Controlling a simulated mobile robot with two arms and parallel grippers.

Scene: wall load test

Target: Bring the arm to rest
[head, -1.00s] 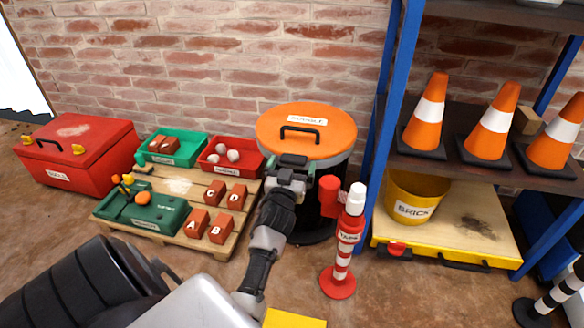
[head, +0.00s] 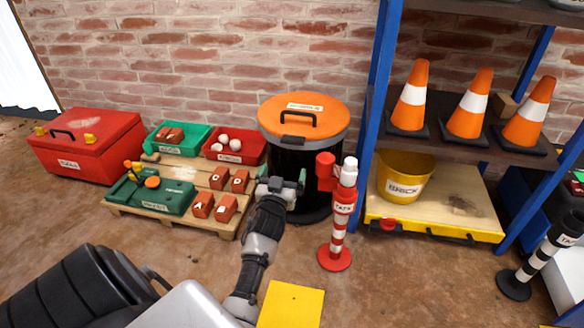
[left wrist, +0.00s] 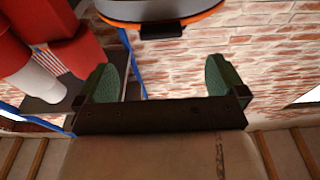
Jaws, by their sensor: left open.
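My left arm reaches up from the bottom of the head view. Its gripper (head: 284,185) is in front of the black body of the orange-lidded bin (head: 304,112), below the lid and left of the red-and-white post (head: 340,215). In the left wrist view the two green fingertips (left wrist: 160,78) are spread wide with nothing between them. The underside of the bin lid (left wrist: 165,12) shows above them, and a red cylinder with a white end (left wrist: 45,82) is at the left. My right gripper is not in view.
A pallet (head: 190,225) with green and red trays and lettered bricks is left of the arm, beyond it a red toolbox (head: 88,145). A blue-framed shelf (head: 372,100) with cones and a yellow bucket (head: 405,180) stands right.

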